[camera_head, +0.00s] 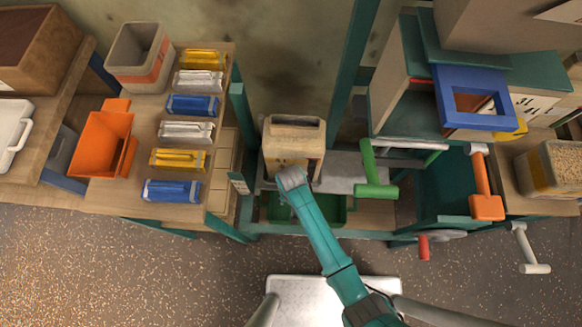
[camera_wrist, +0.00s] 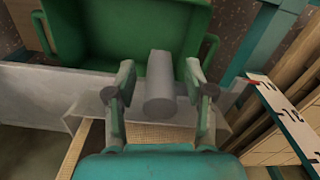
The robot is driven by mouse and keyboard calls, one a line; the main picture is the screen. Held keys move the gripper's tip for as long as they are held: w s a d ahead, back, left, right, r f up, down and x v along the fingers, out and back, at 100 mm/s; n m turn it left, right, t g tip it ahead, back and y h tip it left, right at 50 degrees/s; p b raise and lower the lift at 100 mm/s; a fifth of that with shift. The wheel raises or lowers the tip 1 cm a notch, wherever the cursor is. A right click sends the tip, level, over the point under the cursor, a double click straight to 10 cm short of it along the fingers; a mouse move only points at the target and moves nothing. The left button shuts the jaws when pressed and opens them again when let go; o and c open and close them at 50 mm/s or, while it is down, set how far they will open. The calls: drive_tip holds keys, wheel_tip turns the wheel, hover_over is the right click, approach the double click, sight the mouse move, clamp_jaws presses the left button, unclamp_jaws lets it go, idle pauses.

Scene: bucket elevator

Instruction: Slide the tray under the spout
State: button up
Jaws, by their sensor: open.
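The green tray (camera_head: 335,210) sits low in the teal frame, partly hidden by my arm. In the wrist view the green tray (camera_wrist: 130,35) fills the top, with a loop handle at each side. My gripper (camera_wrist: 160,82) is open, its fingers apart with a grey cylinder (camera_wrist: 160,85) showing between them; I cannot tell whether they touch it. In the head view my gripper (camera_head: 290,180) is in front of a beige box-like hopper (camera_head: 293,132), its fingertips not clear. I cannot make out the spout for certain.
A grey metal plate (camera_head: 345,175) and a green T-handle (camera_head: 374,175) are right of my gripper. An orange-handled lever (camera_head: 485,190) and a red-handled crank (camera_head: 424,247) are farther right. A table at left holds coloured bars and an orange scoop (camera_head: 103,145). Speckled floor is open in front.

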drive_tip(key=shift+f, duration=0.5)
clamp_jaws()
drive_tip(key=d, duration=2.7)
drive_tip(key=shift+s+d, duration=0.15)
drive_tip(key=shift+s, duration=0.3)
unclamp_jaws()
drive_tip(key=shift+d, duration=0.15)
